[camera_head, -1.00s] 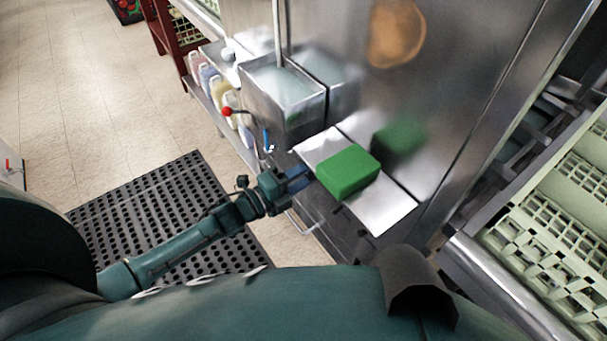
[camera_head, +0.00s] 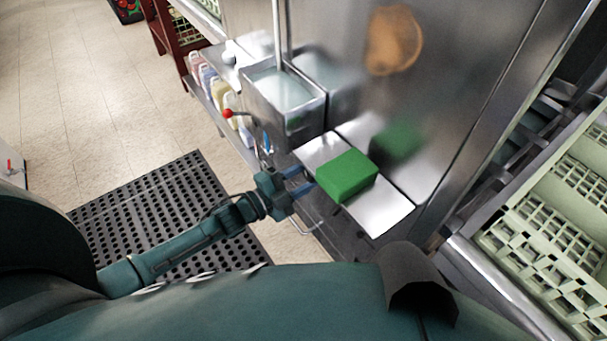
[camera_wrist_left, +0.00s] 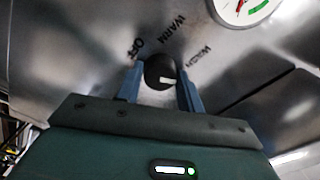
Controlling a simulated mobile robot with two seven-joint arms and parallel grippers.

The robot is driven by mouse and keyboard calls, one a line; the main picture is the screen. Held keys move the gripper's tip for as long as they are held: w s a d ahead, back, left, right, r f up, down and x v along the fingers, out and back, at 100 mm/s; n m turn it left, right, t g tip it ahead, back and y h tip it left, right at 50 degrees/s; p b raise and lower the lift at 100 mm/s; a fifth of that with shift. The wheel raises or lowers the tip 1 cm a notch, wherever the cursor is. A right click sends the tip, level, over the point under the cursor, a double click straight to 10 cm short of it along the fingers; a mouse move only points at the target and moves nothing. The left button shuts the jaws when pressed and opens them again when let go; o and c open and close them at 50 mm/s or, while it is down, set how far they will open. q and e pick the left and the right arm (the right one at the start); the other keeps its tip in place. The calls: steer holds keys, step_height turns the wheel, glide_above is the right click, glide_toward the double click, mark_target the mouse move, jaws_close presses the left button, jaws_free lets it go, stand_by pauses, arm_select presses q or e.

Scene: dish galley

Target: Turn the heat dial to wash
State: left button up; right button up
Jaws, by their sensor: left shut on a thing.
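The heat dial (camera_wrist_left: 160,72) is a small dark round knob on a steel panel in the left wrist view. The words OFF, WARM and WASH curve around it from left to right. Its white mark lies toward the right, on the WASH side; whether it lines up exactly I cannot tell. My left gripper (camera_wrist_left: 161,88) is shut on the dial, with one blue finger on each side. In the head view, my left gripper (camera_head: 299,183) reaches the front below the steel shelf, and the dial is hidden there. My right gripper is not in view.
A green block (camera_head: 346,175) sits on the steel shelf (camera_head: 385,212) just above my left gripper. A steel basin (camera_head: 285,95) and a red-knobbed lever (camera_head: 228,113) are behind. A gauge (camera_wrist_left: 243,8) is above the dial. Pale green racks (camera_head: 550,235) stand at right.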

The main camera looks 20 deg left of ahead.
arm_select(q)
steer(key=n, duration=0.2)
steer(key=shift+n, duration=0.4)
steer(key=shift+n+p, duration=0.5)
steer(key=shift+n, duration=1)
steer(key=o, duration=1)
steer(key=v, duration=1.3)
